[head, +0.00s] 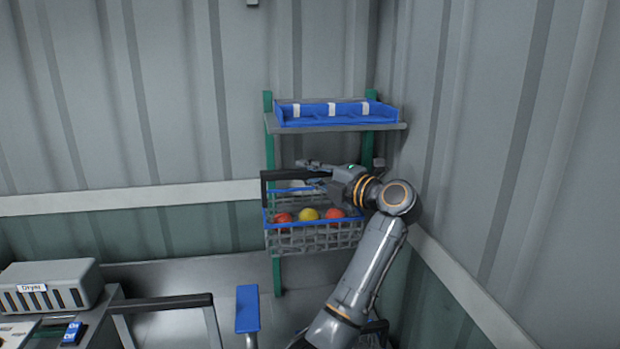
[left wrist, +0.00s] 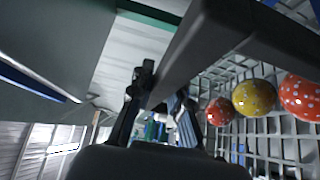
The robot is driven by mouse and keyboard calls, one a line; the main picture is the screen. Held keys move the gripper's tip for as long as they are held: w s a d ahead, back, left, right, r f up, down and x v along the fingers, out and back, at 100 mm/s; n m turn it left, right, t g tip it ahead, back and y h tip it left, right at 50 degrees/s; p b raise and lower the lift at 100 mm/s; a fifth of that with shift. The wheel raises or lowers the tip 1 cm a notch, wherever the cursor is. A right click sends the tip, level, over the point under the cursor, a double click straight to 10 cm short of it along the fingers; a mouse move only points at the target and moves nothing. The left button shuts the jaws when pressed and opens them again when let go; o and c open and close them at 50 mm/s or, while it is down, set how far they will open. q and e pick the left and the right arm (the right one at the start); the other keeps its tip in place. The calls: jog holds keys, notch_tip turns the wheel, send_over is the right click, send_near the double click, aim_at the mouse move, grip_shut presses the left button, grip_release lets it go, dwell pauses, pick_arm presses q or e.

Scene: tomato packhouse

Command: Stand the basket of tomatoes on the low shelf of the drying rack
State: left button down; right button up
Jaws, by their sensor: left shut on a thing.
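The wire basket (head: 314,240) has a blue rim and a dark handle (head: 283,174), and holds red and yellow tomatoes (head: 309,214). It hangs roughly level in front of the drying rack (head: 278,275), which has green posts. My left gripper (head: 314,175) is shut on the basket's handle. The left wrist view shows the dark handle (left wrist: 215,45) close by the fingers (left wrist: 158,100), with spotted tomatoes (left wrist: 253,98) in the wire basket to the right. The low shelf is mostly hidden behind the basket and arm; I cannot tell whether the basket touches it. My right gripper is out of view.
A blue tray (head: 340,114) with white labels sits on the rack's upper shelf (head: 392,126), above the gripper. The corrugated wall (head: 500,150) stands close on the right. A grey labelled box (head: 45,286) and a blue-topped post (head: 247,310) are at lower left.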

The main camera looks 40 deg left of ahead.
pick_arm(q)
jog(key=shift+f+p, duration=0.3)
jog(key=shift+f, duration=0.3)
jog(key=shift+w+a+f+p, duration=0.1)
jog(key=shift+f+p, duration=0.05)
jog(key=shift+p, duration=0.2)
jog(key=shift+w+f, duration=0.1)
jog(key=shift+f, duration=0.4)
jog(key=c, duration=1.3)
grip_release()
